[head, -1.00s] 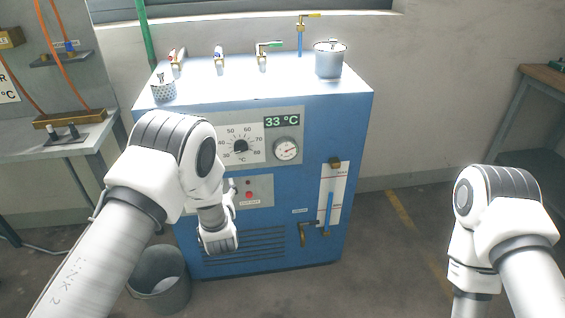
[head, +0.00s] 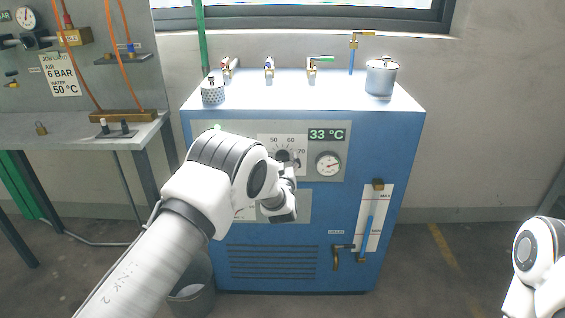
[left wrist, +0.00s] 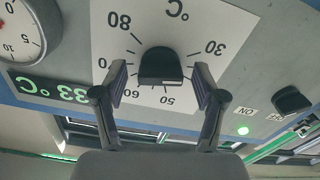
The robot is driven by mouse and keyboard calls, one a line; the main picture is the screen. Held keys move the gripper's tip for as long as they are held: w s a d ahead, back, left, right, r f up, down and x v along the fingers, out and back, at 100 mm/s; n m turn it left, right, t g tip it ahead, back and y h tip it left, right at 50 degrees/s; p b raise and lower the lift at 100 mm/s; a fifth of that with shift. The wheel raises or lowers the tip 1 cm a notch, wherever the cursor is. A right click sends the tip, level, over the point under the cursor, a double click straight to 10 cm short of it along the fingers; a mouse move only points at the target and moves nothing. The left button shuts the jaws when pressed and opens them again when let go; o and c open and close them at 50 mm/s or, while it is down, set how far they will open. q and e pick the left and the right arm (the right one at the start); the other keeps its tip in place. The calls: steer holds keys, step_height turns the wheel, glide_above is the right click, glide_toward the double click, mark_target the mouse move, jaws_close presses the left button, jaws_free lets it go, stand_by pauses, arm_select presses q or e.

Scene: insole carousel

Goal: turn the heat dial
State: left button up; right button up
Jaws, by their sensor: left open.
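The heat dial (left wrist: 161,67) is a black knob on a white plate with a °C scale, upside down in the left wrist view. In the head view the dial (head: 282,156) is on the front panel of the blue cabinet, partly behind my left gripper. My left gripper (left wrist: 161,85) is open, with one finger on each side of the knob and a gap on both sides. It also shows in the head view (head: 288,172). The green display (head: 327,135) reads 33 °C. My right gripper is out of view.
A round gauge (head: 328,164) sits right of the dial. A small black switch (left wrist: 291,100) is near the dial plate. A lidded pot (head: 381,77) and several valves stand on the cabinet top. A card (head: 61,75) on the left wall reads 6 bar and 50 °C.

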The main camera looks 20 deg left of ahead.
arm_select(q)
steer(key=c, duration=1.1)
steer(key=shift+c, duration=0.2)
steer(key=shift+m, duration=0.4)
steer(key=m, duration=0.6)
steer(key=shift+m, duration=0.4)
steer(key=m, duration=0.3)
steer(key=shift+m, duration=2.5)
